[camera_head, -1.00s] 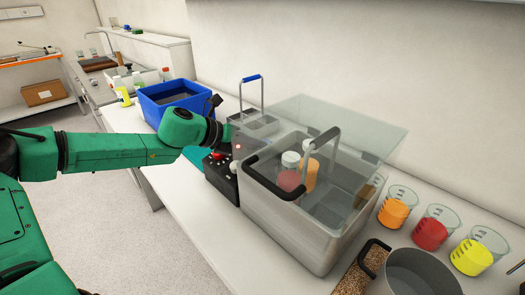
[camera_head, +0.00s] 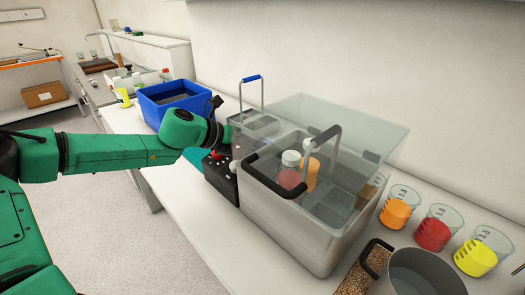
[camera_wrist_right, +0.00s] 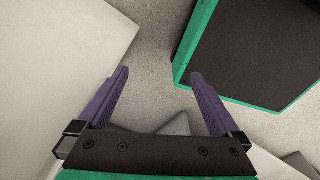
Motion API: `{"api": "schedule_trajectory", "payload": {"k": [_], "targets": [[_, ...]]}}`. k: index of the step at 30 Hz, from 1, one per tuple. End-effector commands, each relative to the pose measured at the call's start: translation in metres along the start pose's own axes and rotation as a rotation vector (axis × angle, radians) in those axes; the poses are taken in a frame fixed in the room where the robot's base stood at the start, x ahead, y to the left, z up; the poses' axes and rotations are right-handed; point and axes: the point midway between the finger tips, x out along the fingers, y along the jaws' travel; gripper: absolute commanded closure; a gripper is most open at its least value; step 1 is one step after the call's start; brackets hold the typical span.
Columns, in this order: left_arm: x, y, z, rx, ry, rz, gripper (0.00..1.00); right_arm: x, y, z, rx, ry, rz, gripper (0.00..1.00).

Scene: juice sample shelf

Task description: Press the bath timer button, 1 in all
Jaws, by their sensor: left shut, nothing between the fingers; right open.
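The steel bath (camera_head: 275,225) stands on the white bench with a clear lid (camera_head: 350,125) raised over it and bottles (camera_head: 290,172) inside. A black control box (camera_head: 220,180) with small knobs and a red part sits against its left side. The bath timer button is too small to tell apart from the other controls. My left gripper (camera_head: 228,138) is shut and empty, just above the back of this box. Its fingertips are hard to make out, so I cannot tell whether they touch a control. My right gripper (camera_wrist_right: 160,75) is open and empty in the right wrist view, with floor below.
A blue bin (camera_head: 175,103) and a grey rack with a blue handle (camera_head: 252,78) stand behind my left gripper. Beakers of orange (camera_head: 395,212), red (camera_head: 432,233) and yellow (camera_head: 475,257) liquid stand at the right, near a metal pot (camera_head: 420,275). The bench front left is clear.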

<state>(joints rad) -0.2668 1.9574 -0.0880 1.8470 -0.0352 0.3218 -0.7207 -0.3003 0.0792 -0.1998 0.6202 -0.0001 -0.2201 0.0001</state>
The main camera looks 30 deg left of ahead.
Motion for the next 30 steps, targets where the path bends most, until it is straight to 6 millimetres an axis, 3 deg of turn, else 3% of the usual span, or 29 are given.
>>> {"api": "schedule_trajectory", "payload": {"k": [14,24,30], "targets": [[0.001,0.001,-0.002,0.000,0.002,0.000,1.00,0.002,0.000,0.000,0.000,0.000,0.000,0.00],[-0.011,-0.009,0.009,0.000,0.001,0.000,1.00,-0.017,0.000,-0.002,0.000,0.000,0.000,0.00],[-0.011,-0.008,0.008,0.000,0.001,0.000,1.00,-0.016,0.000,-0.002,0.000,0.000,0.000,0.00]]}}
